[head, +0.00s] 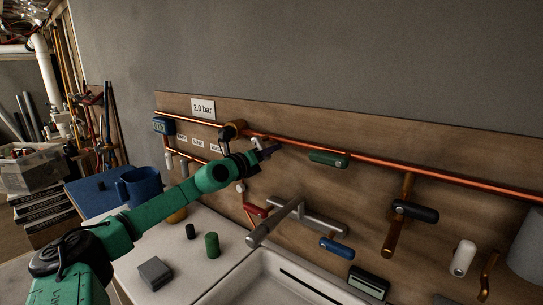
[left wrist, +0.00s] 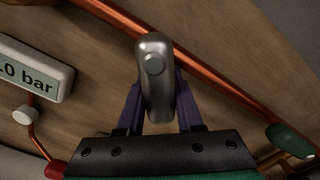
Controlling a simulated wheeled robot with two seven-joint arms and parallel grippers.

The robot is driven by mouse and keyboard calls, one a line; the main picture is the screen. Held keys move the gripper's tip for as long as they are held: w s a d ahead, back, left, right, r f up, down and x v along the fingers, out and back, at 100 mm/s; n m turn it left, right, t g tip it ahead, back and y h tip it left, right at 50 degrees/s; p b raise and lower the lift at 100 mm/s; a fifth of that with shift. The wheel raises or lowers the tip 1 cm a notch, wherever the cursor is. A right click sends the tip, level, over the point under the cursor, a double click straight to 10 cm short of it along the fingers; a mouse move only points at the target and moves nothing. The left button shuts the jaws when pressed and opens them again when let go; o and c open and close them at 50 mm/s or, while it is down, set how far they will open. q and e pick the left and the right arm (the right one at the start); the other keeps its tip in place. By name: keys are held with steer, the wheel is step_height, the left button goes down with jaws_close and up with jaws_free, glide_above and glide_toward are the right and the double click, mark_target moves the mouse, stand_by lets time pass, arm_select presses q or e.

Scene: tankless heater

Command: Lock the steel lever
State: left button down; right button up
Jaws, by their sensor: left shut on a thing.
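The steel lever (left wrist: 154,80) is a grey, rounded handle with a round boss, close up in the left wrist view. It stands between the two purple fingers of my left gripper (left wrist: 155,105), which is shut on it. In the head view my left gripper (head: 268,152) is at the copper pipe on the wooden board, and the lever is mostly hidden by it there. My right gripper is not in view.
A copper pipe (head: 440,181) runs along the wooden board (head: 340,190). A green lever (head: 328,159) is to the right of my gripper, with a red lever (head: 255,210) below it. A grey faucet (head: 275,222) juts out over the white sink (head: 262,290). A blue mug (head: 139,188) stands left.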

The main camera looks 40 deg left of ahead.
arm_select(q)
steer(key=shift+a+f+m+b, duration=0.1)
steer(key=shift+a+m+b, duration=0.35)
steer(key=shift+m+b, duration=0.55)
steer(key=shift+a+f+m+b, duration=0.15)
steer(key=shift+a+m+b, duration=0.3)
steer(key=shift+m, duration=0.95)
steer(key=shift+a+f+m+b, duration=0.1)
steer(key=shift+a+m+b, duration=0.3)
steer(key=shift+m+b, duration=0.6)
steer(key=shift+m, duration=0.4)
steer(key=c, duration=0.6)
jaws_free()
steer(key=shift+o, duration=0.2)
